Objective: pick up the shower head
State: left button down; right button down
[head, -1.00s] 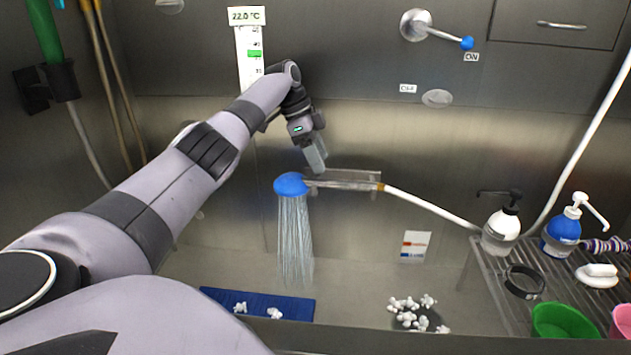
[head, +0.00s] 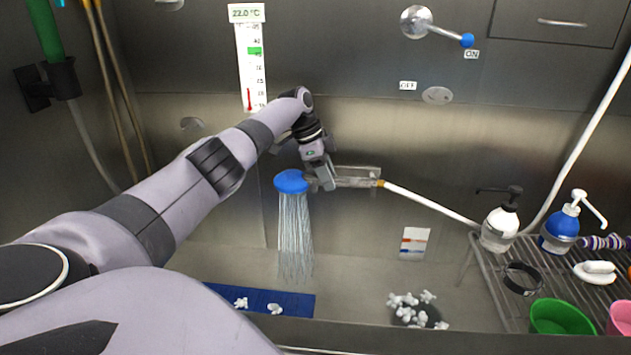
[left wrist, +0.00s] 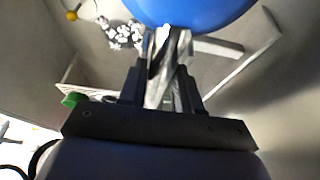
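The shower head has a round blue head (head: 291,182) with water streaming down from it, and a grey metallic handle (head: 352,182) leading right to a white hose. It is by the back wall, at a holder. My left gripper (head: 321,184) is at the handle, just right of the blue head, with its fingers pointing down. In the left wrist view, the blue head (left wrist: 192,10) is at the top, and the metallic handle lies between the two fingers (left wrist: 162,85). Whether the fingers press on it is unclear. My right gripper is not in view.
A rack (head: 487,262) at the right holds a white pump bottle (head: 500,228), a blue pump bottle (head: 561,229), a black collar and a green bowl (head: 562,318). White tufts (head: 415,306) and a blue mat (head: 262,299) lie in the tub. A lever (head: 440,30) is on the wall.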

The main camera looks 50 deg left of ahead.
pick_arm(q)
jog(key=shift+r, duration=0.15)
notch_tip(320, 180, up, 20)
jog(key=p, duration=0.3)
jog(key=shift+p, duration=0.35)
dwell(0.4)
